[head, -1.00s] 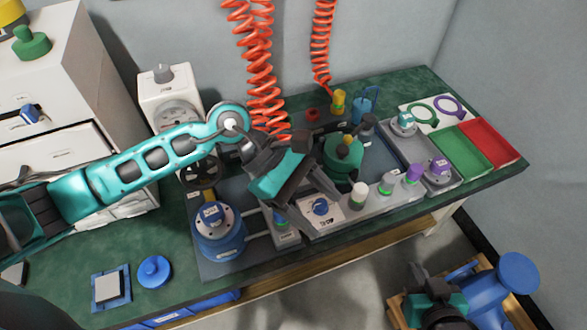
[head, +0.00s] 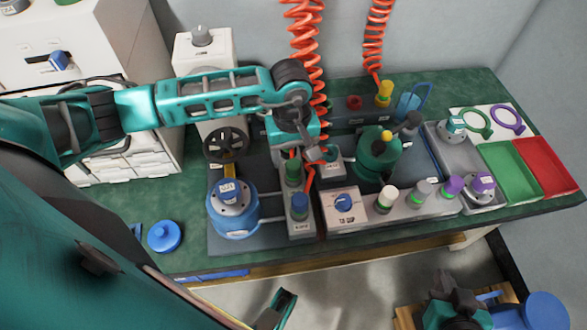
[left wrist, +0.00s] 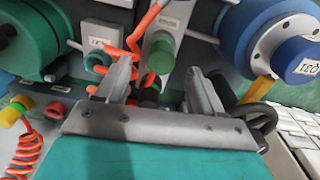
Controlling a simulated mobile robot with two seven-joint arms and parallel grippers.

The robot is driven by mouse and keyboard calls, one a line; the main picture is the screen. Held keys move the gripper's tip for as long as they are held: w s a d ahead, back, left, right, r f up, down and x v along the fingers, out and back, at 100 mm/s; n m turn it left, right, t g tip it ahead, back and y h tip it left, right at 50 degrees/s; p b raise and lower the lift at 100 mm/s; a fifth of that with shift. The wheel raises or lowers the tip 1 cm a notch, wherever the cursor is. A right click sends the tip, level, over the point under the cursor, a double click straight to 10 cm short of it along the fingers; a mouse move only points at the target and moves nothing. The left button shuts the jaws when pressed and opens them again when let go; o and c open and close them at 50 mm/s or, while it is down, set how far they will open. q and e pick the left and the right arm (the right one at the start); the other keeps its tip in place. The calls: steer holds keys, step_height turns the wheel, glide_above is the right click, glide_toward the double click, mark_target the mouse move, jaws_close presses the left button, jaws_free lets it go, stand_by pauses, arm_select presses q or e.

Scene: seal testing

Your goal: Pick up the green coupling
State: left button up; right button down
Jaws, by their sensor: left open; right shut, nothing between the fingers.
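An orange hose passes close to one finger. My right gripper (head: 452,312) is shut and empty at the bottom right, away from the bench; its fingertips are hard to make out.
A blue flanged housing (head: 232,215) stands left of the coupling. A dark handwheel (head: 226,145) is behind it. A green pump (head: 379,157) and a row of capped fittings stand to the right. Red coiled hoses (head: 304,50) hang behind. Green and red trays (head: 545,162) lie far right.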

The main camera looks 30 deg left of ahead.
mark_target(293, 163)
arm_select(q)
step_height(293, 163, down, 5)
steer(key=shift+f, duration=0.1)
arm_select(e)
steer(key=shift+w+a, duration=0.1)
steer(key=shift+w, duration=0.05)
arm_select(q)
steer(key=shift+c, duration=0.4)
arm_select(e)
steer(key=shift+r, duration=0.1)
arm_select(q)
steer(key=c, duration=1.1)
steer(key=shift+r, duration=0.2)
